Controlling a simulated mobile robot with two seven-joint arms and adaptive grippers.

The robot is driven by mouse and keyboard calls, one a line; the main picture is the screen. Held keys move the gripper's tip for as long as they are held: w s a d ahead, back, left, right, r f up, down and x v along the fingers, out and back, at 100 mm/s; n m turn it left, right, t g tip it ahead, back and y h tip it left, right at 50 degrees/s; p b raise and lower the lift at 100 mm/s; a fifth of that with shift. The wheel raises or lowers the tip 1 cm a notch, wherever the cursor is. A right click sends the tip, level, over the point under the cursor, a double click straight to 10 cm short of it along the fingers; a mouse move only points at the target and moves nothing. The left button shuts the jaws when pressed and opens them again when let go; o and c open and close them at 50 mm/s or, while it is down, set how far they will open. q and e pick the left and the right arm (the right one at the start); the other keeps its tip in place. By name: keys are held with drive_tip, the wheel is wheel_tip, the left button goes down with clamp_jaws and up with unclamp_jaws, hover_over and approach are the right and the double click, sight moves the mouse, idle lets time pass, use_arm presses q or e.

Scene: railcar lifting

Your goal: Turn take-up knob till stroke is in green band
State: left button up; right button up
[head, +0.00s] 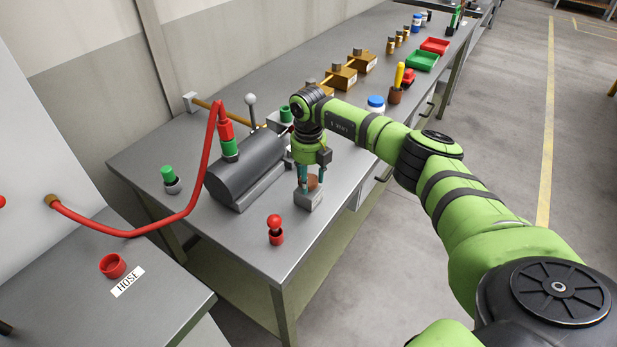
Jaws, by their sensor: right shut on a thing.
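My right gripper (308,177) points down at the near part of the workbench. Its fingers are closed around a brownish round knob (313,182). The knob sits on a small grey block (307,200) on the bench top. The fingers hide part of the knob. I cannot make out a stroke scale or a green band from here. Left of the gripper lies a dark grey cylinder (246,162) on a base, with a red and green coupling (229,141) standing on top. My left gripper is not in view.
A red hose (178,217) arches from the coupling to the panel at left. A red-topped piece (275,229) and a green-topped piece (169,179) stand on the workbench (262,245). Brass blocks (340,77), a blue-lidded jar (376,104) and trays (422,61) stand farther back.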

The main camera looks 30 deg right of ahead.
drive_tip(key=n+b, duration=0.2)
drive_tip(key=n, duration=0.1)
drive_tip(key=shift+f+n+b, duration=0.2)
drive_tip(key=shift+n+b, duration=0.1)
drive_tip(key=shift+b, duration=0.05)
drive_tip(key=n+b, duration=0.2)
drive_tip(key=n, duration=0.1)
drive_tip(key=shift+n, duration=0.4)
drive_tip(key=n+b, duration=0.2)
drive_tip(key=n, duration=0.2)
drive_tip(key=shift+r, duration=0.1)
drive_tip(key=n+b, duration=0.1)
drive_tip(key=n, duration=0.3)
drive_tip(key=n+b, duration=0.1)
drive_tip(key=n, duration=0.3)
drive_tip(key=shift+n, duration=0.3)
drive_tip(key=n, duration=0.4)
drive_tip(key=shift+n+b, duration=0.3)
drive_tip(key=n, duration=0.9)
drive_tip(key=shift+n+b, duration=0.3)
drive_tip(key=shift+n, duration=0.3)
